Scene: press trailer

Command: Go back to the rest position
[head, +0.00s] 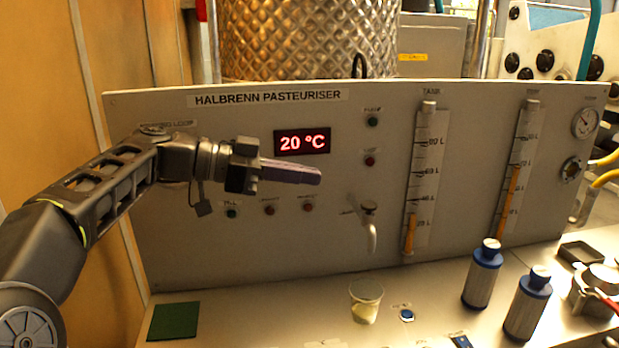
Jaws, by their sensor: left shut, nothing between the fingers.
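My left gripper (290,172) is shut and empty. Its arm comes in from the left, and the fingers point right in front of the panel (330,240) marked HALBRENN PASTEURISER. The fingers show just below the red 20 °C display (302,141) and above a row of small buttons (269,209). I cannot tell whether they touch the panel. My right gripper does not show.
A tap (370,225) sticks out of the panel above a cup (366,303) on the bench. A green mat (173,321) lies at the left. A wooden wall (45,120) borders the left side.

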